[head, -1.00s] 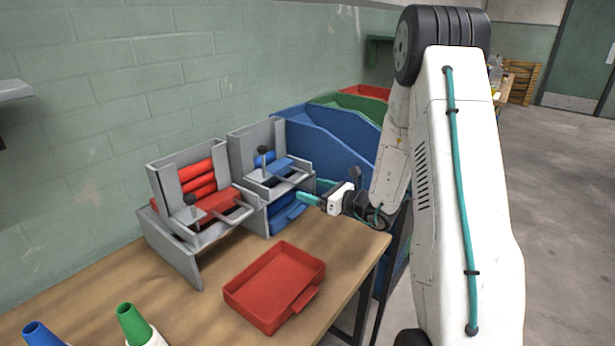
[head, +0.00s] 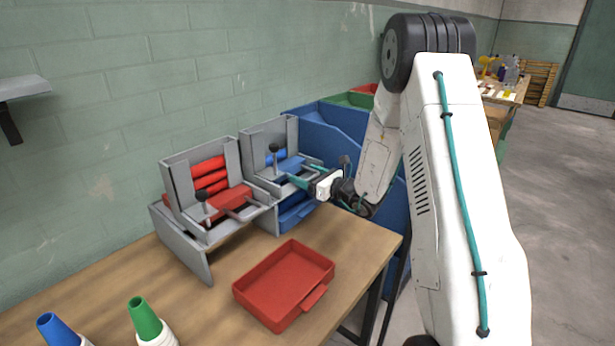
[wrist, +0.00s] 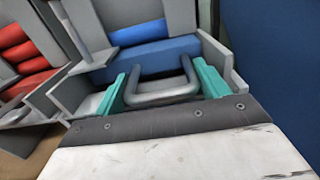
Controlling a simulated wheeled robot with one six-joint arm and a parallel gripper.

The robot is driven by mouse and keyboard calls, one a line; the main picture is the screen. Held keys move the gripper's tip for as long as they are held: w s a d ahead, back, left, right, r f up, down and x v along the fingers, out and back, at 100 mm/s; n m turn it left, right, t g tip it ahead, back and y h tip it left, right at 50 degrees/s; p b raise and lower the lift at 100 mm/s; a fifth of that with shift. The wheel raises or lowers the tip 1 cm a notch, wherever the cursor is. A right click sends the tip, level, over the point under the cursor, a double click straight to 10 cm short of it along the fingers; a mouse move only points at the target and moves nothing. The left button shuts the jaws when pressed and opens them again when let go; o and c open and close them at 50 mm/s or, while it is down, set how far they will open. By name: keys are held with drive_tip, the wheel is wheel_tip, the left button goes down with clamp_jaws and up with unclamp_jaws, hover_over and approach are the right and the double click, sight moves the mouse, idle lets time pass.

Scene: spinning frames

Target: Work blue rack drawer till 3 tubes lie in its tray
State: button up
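The blue rack (head: 248,157) is a grey frame at the back of the bench, with blue tubes (head: 274,157) and a blue drawer (head: 291,168). In the wrist view, a blue tube (wrist: 138,33) lies behind the blue drawer (wrist: 150,55). My gripper (head: 297,178) is at the drawer's front. In the wrist view its teal fingers (wrist: 162,85) stand wide apart, one on each side of the grey U-shaped handle (wrist: 165,99). They are very close to its sides; contact is unclear. The blue tray (head: 297,215) sits below the rack; its inside is mostly hidden.
A similar rack with red tubes (head: 209,182) stands to the left. An empty red tray (head: 284,285) lies on the bench (head: 215,318) in front. Blue and green cones (head: 145,318) stand at front left. Large blue bins (head: 335,130) are behind my arm.

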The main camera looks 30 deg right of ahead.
drive_tip(key=c, duration=0.8)
drive_tip(key=shift+o, duration=0.2)
drive_tip(key=v, duration=0.6)
drive_tip(key=shift+s, duration=0.25)
drive_tip(key=shift+d+f, duration=0.1)
drive_tip(key=o, duration=1)
drive_tip(key=shift+s+d, duration=0.1)
drive_tip(key=shift+o, duration=0.2)
drive_tip(key=v, duration=0.8)
